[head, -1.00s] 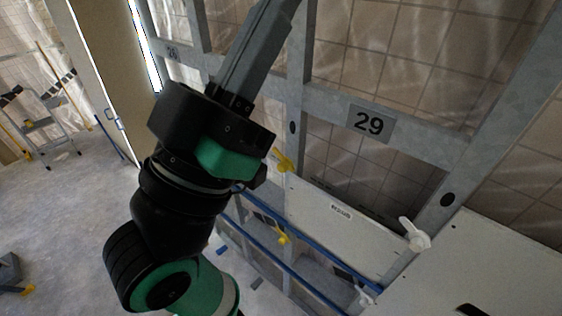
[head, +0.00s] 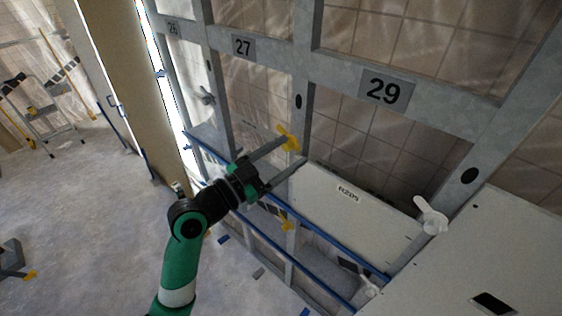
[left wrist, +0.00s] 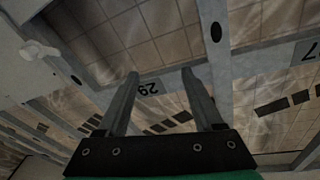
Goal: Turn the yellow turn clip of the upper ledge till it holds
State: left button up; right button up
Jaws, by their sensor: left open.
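The upper yellow turn clip (head: 288,137) sits on the grey upright left of bay 29 in the head view, at the top left corner of the white panel (head: 345,205). My left gripper (head: 294,153) is open and empty, its fingers reaching toward the frame. One fingertip overlaps the clip's edge in the picture; I cannot tell whether they touch. In the left wrist view, the spread fingers (left wrist: 163,85) have only the frame and tiled wall between them, and no yellow clip shows. A lower yellow clip (head: 286,224) is below. My right gripper is not in view.
White turn clips (head: 431,215) sit on the right upright. Blue rails (head: 325,240) run along the front of the ledges. A number plate 29 (head: 386,91) is on the crossbar. A second white panel (head: 500,250) stands at the right. The floor at left is mostly clear.

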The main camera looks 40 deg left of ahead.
aim_at(285, 148)
pick_arm(q)
jog(key=s+a+f+n+g+y+b, duration=0.1)
jog(key=s+a+f+n+y+b, duration=0.15)
jog(key=a+f, duration=0.7)
jog(key=shift+n+y, duration=0.25)
jog(key=shift+y, duration=0.2)
jog(key=w+p, duration=0.1)
jog(key=w, duration=0.4)
jog(key=w+p, duration=0.1)
jog(key=w, duration=0.5)
jog(key=shift+d+f, duration=0.1)
jog(key=shift+d, duration=0.1)
jog(key=shift+c, duration=0.3)
grip_shut()
